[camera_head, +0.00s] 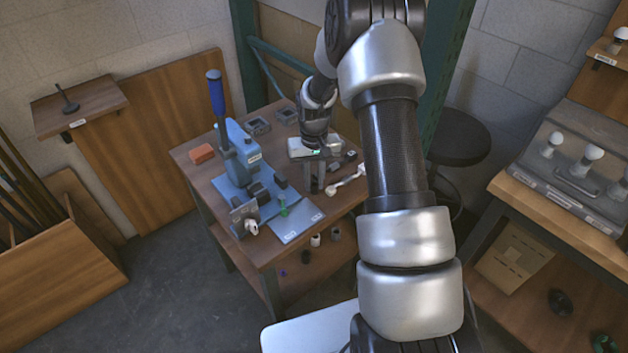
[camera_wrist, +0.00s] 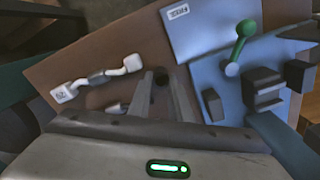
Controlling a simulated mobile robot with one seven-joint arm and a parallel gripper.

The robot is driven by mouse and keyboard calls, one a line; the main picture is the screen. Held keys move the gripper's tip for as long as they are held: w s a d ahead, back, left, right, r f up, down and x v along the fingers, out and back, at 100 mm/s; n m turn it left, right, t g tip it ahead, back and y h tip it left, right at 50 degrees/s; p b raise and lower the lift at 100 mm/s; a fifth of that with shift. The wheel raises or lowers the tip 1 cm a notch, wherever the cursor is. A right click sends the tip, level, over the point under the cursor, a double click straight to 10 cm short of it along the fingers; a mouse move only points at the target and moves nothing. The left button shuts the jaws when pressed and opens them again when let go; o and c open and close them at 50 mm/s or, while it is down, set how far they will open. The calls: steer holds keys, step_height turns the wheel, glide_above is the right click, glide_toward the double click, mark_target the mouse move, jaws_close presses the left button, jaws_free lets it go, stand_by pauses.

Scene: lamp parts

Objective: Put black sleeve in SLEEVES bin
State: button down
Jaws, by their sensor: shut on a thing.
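My gripper (camera_head: 314,188) points down over the wooden workbench (camera_head: 190,160), to the right of the blue press. In the wrist view its fingers (camera_wrist: 163,78) are closed on a small dark piece, which looks like the black sleeve (camera_wrist: 160,79). Only its end shows between the fingertips, and the head view hides it behind the fingers. Two grey open bins, one at the left (camera_head: 258,127) and one at the right (camera_head: 286,115), stand at the back of the bench. I cannot read which bin is marked SLEEVES.
The blue press (camera_head: 240,155) with its tall handle stands left of my gripper. A green piece (camera_head: 283,207) is by its pale blue mat (camera_head: 300,225). A white-and-grey jointed part (camera_head: 345,183) lies to the right. An orange-red block (camera_head: 202,153) is at the left edge.

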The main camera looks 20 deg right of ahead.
steer(key=shift+f, duration=0.1)
steer(key=shift+f, duration=0.15)
steer(key=c, duration=1.9)
jaws_free()
